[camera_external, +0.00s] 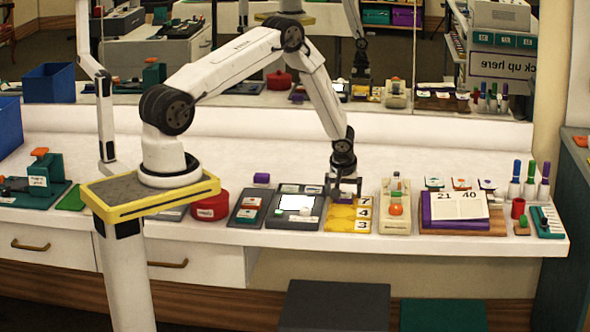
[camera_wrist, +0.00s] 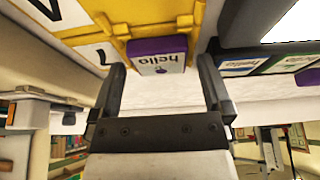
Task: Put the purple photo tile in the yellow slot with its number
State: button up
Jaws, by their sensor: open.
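The yellow slot board (camera_external: 340,225) lies near the counter's front edge, with white number cards 7, 4 and 3 down its right side. In the wrist view its yellow frame (camera_wrist: 122,28) shows at the top. My gripper (camera_external: 345,194) is open just over the board's far end. In the wrist view its fingers (camera_wrist: 163,78) stand apart on either side of the tile, clear of it.
A purple block (camera_external: 262,178) lies farther back on the left. The counter behind is clear.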

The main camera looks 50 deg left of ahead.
jog(key=shift+r, duration=0.1)
jog(key=v, duration=0.7)
jog(key=shift+r, duration=0.25)
jog(key=shift+s, duration=0.1)
dwell(0.5)
